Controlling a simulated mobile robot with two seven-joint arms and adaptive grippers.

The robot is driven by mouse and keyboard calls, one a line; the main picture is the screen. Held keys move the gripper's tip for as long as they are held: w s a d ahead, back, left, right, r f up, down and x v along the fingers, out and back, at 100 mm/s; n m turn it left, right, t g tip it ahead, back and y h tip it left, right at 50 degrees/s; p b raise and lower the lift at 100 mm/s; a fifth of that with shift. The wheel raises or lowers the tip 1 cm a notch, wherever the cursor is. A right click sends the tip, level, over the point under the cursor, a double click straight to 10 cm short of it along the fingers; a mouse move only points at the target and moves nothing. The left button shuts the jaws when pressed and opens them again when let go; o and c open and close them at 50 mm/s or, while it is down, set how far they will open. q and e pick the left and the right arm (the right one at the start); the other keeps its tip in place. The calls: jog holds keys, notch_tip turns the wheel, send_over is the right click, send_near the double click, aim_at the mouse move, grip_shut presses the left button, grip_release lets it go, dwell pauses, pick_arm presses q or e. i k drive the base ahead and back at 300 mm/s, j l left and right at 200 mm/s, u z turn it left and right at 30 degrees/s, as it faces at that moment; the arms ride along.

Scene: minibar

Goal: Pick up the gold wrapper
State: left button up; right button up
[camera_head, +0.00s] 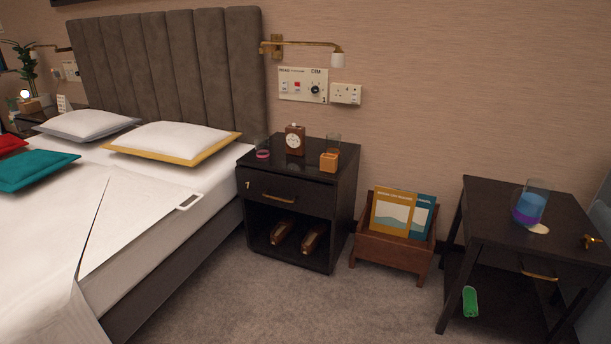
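A small shiny gold piece, which looks like the gold wrapper (588,241), lies on top of the dark side table (490,208) at the right of the head view, close to the table's right edge. It is too small to make out its exact shape. Neither of my grippers is in view.
A blue and purple glass (529,206) stands on the side table, left of the gold piece. A green roll (469,301) is lower at that table. A wooden magazine rack (392,252) and a nightstand (300,190) stand left. Carpet (330,310) in front is clear.

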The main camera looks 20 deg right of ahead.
aim_at(586, 239)
jog(key=z, duration=2.05)
jog(key=i+l+z, duration=0.1)
jog(key=i+z, duration=0.25)
jog(key=i, duration=0.6)
jog(key=i+j+z, duration=0.2)
jog(key=i+z, duration=0.15)
jog(key=i, duration=0.55)
